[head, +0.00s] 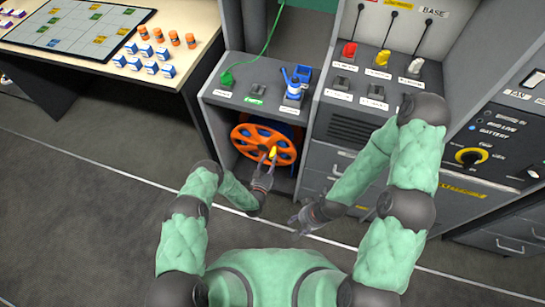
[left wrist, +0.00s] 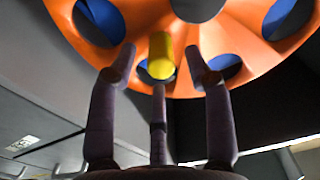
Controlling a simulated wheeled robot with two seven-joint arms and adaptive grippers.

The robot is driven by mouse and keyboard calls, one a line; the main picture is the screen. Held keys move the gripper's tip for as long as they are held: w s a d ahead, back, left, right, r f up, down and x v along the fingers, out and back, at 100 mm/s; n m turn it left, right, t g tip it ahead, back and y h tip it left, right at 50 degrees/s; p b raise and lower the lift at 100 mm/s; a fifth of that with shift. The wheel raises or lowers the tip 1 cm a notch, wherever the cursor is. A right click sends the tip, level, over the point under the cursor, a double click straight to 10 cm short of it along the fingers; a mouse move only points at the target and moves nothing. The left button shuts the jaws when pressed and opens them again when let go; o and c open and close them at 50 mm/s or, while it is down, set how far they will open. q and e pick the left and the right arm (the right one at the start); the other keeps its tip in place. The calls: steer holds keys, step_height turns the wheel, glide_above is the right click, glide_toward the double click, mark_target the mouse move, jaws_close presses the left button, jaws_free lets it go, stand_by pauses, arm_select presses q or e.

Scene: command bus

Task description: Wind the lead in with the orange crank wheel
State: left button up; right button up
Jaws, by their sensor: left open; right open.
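The orange crank wheel (head: 249,140) stands upright in an open bay of the low grey cabinet, with blue showing through its holes. Its yellow handle (head: 273,152) sticks out from the lower right part of the rim. My left gripper (head: 268,162) is open at the handle. In the left wrist view the orange wheel (left wrist: 258,60) fills the top, and the yellow handle (left wrist: 160,56) lies between the spread fingers of my left gripper (left wrist: 162,62). A green lead (head: 268,45) runs from a green plug on the cabinet top upward. My right gripper (head: 300,221) is open and empty, low in front of the drawers.
A table (head: 100,68) at the upper left holds a board, orange jars and blue-white boxes. Red, yellow and white plugs (head: 382,60) stand on the taller cabinet (head: 345,130). A battery panel (head: 500,140) is at the right. The floor at left is clear.

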mark_target(272, 158)
arm_select(q)
steer(key=shift+b+x, duration=0.45)
steer(key=shift+x, duration=1.3)
jaws_close()
